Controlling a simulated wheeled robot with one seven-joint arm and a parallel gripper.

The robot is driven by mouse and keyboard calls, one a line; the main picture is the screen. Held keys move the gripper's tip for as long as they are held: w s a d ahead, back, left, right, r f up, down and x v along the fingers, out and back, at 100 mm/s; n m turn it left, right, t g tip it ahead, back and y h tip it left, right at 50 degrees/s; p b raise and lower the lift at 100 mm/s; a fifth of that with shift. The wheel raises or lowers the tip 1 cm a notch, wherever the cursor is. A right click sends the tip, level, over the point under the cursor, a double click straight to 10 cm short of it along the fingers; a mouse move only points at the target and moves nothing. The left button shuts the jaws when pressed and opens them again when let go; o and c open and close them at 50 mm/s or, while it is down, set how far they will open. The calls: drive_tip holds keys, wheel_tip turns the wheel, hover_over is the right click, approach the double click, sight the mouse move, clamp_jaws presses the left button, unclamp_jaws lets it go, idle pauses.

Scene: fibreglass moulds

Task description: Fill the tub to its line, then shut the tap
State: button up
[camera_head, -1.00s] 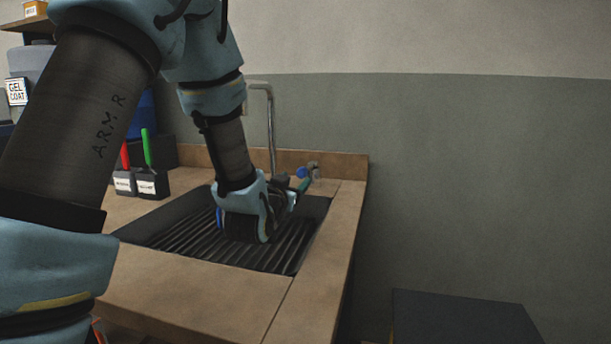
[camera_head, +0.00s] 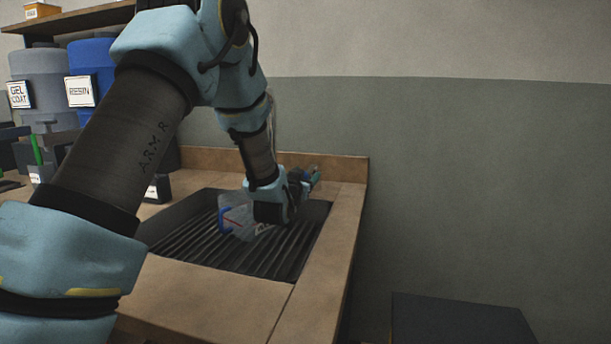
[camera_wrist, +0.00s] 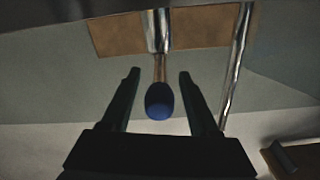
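The clear tub (camera_head: 236,214) sits on the black ribbed drain grate (camera_head: 210,250) in the head view. It has a blue part on its left and a red mark; my wrist hides its right side. I cannot tell its water level. The chrome tap (camera_wrist: 157,32) shows in the wrist view with a blue-ended lever (camera_wrist: 160,100). My gripper (camera_wrist: 158,92) is open, with one finger on each side of the blue end and visible gaps to both. In the head view my gripper (camera_head: 312,177) is at the back right of the grate and hides the lever.
A chrome pipe (camera_wrist: 236,70) stands beside one finger in the wrist view. Grey gel coat (camera_head: 42,75) and blue resin (camera_head: 92,58) drums stand at the back left. A dark-topped surface (camera_head: 460,318) lies lower right. The counter's right strip (camera_head: 335,235) is clear.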

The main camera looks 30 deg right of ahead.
clamp_jaws()
idle(1.2)
